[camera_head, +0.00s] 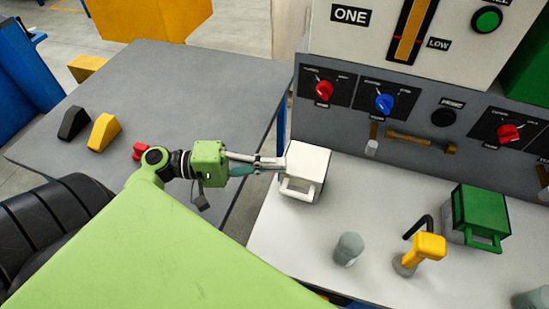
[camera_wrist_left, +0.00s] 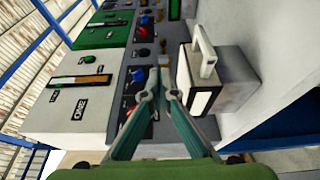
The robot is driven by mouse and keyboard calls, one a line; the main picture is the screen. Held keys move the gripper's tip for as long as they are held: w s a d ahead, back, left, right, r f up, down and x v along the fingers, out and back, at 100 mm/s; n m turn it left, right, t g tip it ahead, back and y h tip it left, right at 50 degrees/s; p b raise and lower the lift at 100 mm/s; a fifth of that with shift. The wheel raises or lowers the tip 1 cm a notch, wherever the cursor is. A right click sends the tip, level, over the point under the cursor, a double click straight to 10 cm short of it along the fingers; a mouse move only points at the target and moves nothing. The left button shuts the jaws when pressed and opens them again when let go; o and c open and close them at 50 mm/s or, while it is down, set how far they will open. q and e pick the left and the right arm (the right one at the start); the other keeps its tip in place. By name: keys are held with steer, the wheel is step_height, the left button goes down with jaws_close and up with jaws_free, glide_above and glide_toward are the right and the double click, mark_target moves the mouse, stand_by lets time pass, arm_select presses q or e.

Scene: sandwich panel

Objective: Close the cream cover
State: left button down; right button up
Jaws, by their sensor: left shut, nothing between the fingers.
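The cream cover (camera_head: 309,160) is a pale box-like lid with a bar handle (camera_head: 297,189) on its front, on the light panel top. It also shows in the left wrist view (camera_wrist_left: 232,70), with its handle (camera_wrist_left: 204,50) standing out and a dark rim around one face. I cannot tell whether it sits fully flush. My left gripper (camera_head: 283,163) is shut and empty, its tips close to the left side of the cover; contact is unclear. In the left wrist view the closed fingertips (camera_wrist_left: 159,84) lie just left of the cover. My right gripper is not in view.
A green cover (camera_head: 482,211), a yellow-handled lever (camera_head: 428,246) and a grey knob (camera_head: 349,248) stand on the panel top. Red and blue rotary knobs (camera_head: 384,103) line the upright panel behind. A grey table (camera_head: 190,90) with black and yellow pieces lies left.

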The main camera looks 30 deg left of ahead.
arm_select(q)
steer(key=v, duration=1.2)
